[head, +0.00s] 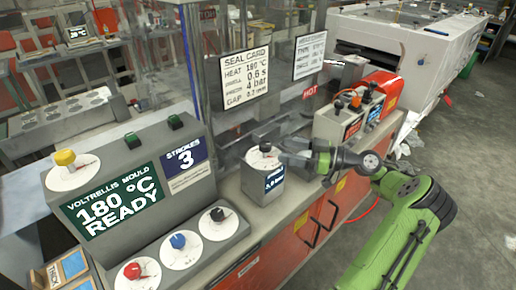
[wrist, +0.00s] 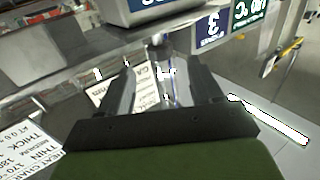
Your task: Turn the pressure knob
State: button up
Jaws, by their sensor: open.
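A small grey box (head: 262,180) stands on the bench edge in the middle of the head view. It has a white dial on top with a small dark knob (head: 265,147), and a blue label on its front, too small to read surely. My gripper (head: 287,154) reaches in from the right at the height of the dial. Its tips are close to the knob's right side; I cannot tell whether they touch it.
A control panel (head: 125,185) reading 180 °C READY and STROKES 3 stands left. Yellow (head: 66,158), red (head: 132,270), blue (head: 178,241) and black (head: 217,214) knobs are nearby. A clear guard with a seal card (head: 247,79) is behind. A red-topped unit (head: 376,88) stands right.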

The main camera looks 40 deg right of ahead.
aim_at(260, 143)
jog(key=x, duration=0.9)
jog(key=c, duration=1)
jog(key=shift+o, duration=0.2)
jog(key=shift+b, duration=0.45)
jog(key=shift+f+h, duration=0.1)
jog(key=shift+h, duration=0.2)
jog(key=m+t+h+b, duration=0.1)
jog(key=m+h+b, duration=0.1)
jog(key=b, duration=0.1)
jog(key=shift+w+d+f+t, duration=0.1)
jog(key=shift+f+t, duration=0.05)
jog(key=shift+t, duration=0.25)
jog(key=m+t+h+b, duration=0.1)
jog(key=m+h+b, duration=0.1)
jog(key=h+b, duration=0.1)
jog(key=shift+d+t+b, duration=0.1)
jog(key=shift+t+b, duration=0.2)
jog(key=shift+b, duration=0.2)
jog(key=shift+w+d+r+m+t+h+b, duration=0.15)
jog(key=shift+m+h+b, duration=0.55)
jog(key=shift+h, duration=0.5)
jog(key=shift+s+d+m+t+h+b, duration=0.1)
jog(key=shift+m+h+b, duration=0.45)
jog(key=shift+m+h, duration=0.5)
jog(key=shift+w+d+r+m+t+h+b, duration=0.15)
jog(key=shift+m+h+b, duration=0.5)
jog(key=shift+h, duration=0.7)
jog(key=shift+s, duration=0.1)
